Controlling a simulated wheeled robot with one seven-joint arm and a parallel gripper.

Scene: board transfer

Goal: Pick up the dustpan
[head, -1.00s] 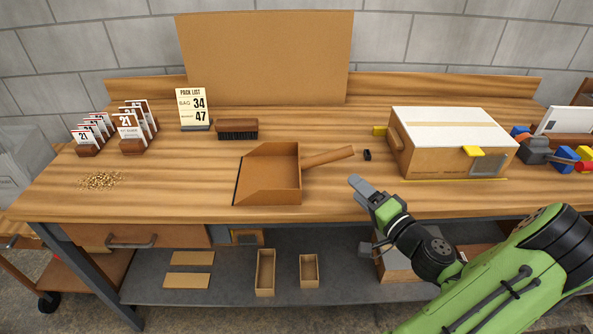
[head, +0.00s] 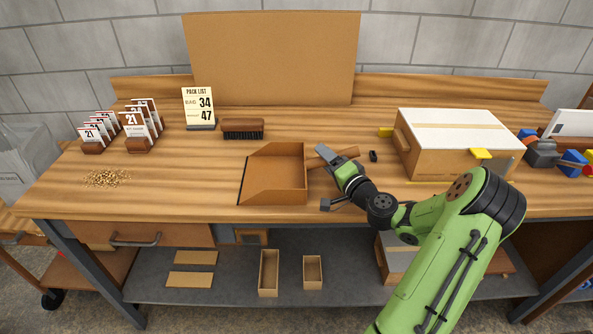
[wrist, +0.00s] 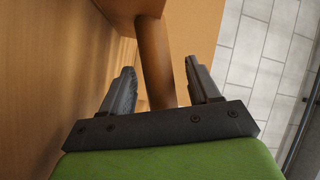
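The brown dustpan (head: 275,178) lies on the wooden workbench, left of my gripper, its open edge to the left and its handle (head: 341,157) pointing right. My gripper (head: 324,152) is at the handle. In the wrist view, the handle (wrist: 155,62) runs between the two open fingers of my gripper (wrist: 164,80), with a gap showing on each side. The far end of the handle is hidden behind the gripper base in that view. In the head view the arm hides part of the handle.
A brush (head: 243,128) stands behind the dustpan, and a pack list card (head: 199,104) is beside it. A pile of small grains (head: 107,178) lies at the left. A white-topped cardboard box (head: 452,160) and a small black item (head: 373,156) are to the right.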

